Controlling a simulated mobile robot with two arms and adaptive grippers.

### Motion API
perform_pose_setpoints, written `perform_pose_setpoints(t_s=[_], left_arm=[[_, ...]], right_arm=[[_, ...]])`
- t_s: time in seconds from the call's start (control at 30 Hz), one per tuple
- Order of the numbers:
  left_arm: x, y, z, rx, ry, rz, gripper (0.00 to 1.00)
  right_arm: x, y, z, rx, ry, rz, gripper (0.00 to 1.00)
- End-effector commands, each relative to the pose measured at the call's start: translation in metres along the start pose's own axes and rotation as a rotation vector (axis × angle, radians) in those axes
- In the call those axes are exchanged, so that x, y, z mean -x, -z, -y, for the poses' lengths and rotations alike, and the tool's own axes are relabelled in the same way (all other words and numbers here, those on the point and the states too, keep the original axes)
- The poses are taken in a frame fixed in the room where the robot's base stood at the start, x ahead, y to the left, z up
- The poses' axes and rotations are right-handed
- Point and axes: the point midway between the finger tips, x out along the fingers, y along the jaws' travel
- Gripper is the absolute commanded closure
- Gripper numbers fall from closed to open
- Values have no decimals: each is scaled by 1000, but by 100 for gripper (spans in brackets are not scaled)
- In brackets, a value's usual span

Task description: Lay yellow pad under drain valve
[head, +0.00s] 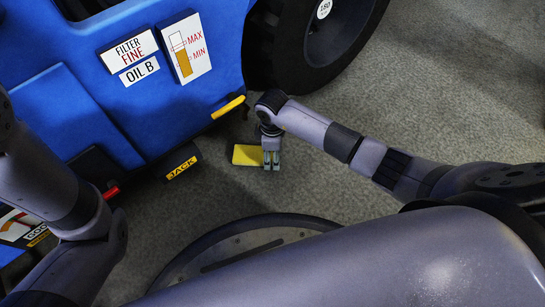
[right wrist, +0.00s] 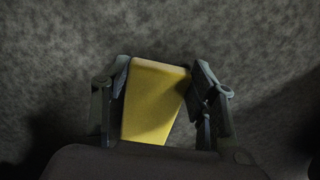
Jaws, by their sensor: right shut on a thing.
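The yellow pad (head: 247,155) is a small flat block, low near the floor in front of the blue machine. My right gripper (head: 271,160) is shut on one end of it. In the right wrist view the pad (right wrist: 154,100) sits between the two fingers of the gripper (right wrist: 160,88), slightly tilted. I cannot tell whether it touches the floor. A yellow bar (head: 228,107) sticks out low on the machine's side, above and left of the pad; I cannot tell whether it is the drain valve. My left arm shows at the left, its gripper out of frame.
The blue machine (head: 62,107) fills the upper left, with a large black wheel (head: 318,45) beside it. A red-handled part (head: 111,192) lies further left. Grey floor (head: 440,90) is free at the right.

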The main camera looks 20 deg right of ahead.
Motion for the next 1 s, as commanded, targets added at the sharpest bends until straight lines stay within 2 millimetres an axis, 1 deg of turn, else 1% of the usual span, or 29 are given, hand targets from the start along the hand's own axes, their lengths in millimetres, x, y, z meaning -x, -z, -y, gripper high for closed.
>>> perform_pose_setpoints(t_s=[0.03,0.23,0.4,0.43,0.7,1.0], left_arm=[[5,1,-1,0,0,1,23],[3,0,0,0,0,2,23],[3,0,0,0,0,2,23],[3,0,0,0,0,2,23],[3,0,0,0,0,2,23],[3,0,0,0,0,2,23]], right_arm=[[-4,0,0,0,-1,-1,73],[-2,0,0,0,-1,0,73],[-5,0,0,0,0,0,73],[-5,0,0,0,-1,0,45],[-5,0,0,0,0,0,27],[-4,0,0,0,0,0,27]])
